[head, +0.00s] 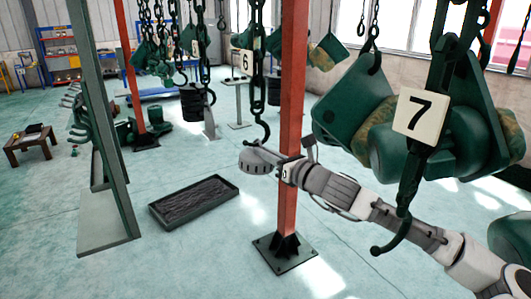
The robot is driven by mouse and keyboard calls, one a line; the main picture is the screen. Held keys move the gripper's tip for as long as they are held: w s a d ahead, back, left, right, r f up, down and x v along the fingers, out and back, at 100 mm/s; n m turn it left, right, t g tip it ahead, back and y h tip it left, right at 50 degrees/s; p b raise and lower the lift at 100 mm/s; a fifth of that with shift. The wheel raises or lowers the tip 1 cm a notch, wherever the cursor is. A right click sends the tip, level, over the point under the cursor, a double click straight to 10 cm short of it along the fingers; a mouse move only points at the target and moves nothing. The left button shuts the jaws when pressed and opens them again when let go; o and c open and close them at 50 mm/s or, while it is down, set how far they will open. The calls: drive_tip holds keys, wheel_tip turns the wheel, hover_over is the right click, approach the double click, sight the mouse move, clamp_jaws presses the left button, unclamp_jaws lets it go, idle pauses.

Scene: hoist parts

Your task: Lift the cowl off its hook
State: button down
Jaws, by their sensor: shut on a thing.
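My arm reaches in from the lower right and passes the red post. My gripper (278,165) is at its far end, left of the post, and is shut on a grey, rounded piece that appears to be the cowl (254,161). The fingertips are hard to make out. The dark hook (262,133) hangs from the chain tagged 6 directly above the cowl. Its lower tip overlaps the cowl's top edge in the picture; I cannot tell whether it still bears the cowl.
The red post (290,100) stands on a dark floor plate beside my arm. Hook 7 (405,215) and heavy green parts (465,140) hang close at right. A black tray (193,201) lies on the floor. More chains hang behind.

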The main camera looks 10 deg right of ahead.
sight(251, 158)
drive_tip(key=shift+s+a+r, duration=0.1)
drive_tip(key=shift+r, duration=0.75)
drive_tip(key=shift+s+a+r, duration=0.2)
drive_tip(key=shift+s+a, duration=0.1)
drive_tip(key=shift+a+r+m+b, duration=0.1)
drive_tip(key=shift+a+m+b, duration=0.2)
drive_tip(key=shift+m, duration=0.2)
drive_tip(key=shift+w, duration=0.1)
drive_tip(key=shift+w+a+f+m+b, duration=0.3)
drive_tip(key=shift+a+f+b, duration=0.05)
drive_tip(key=shift+f+b, duration=0.1)
drive_tip(key=shift+a+f, duration=0.15)
drive_tip(key=shift+f, duration=0.15)
drive_tip(key=shift+a, duration=0.15)
drive_tip(key=shift+a+r+m+t, duration=0.3)
drive_tip(key=shift+a+r+m, duration=0.05)
drive_tip(key=shift+a+m, duration=0.2)
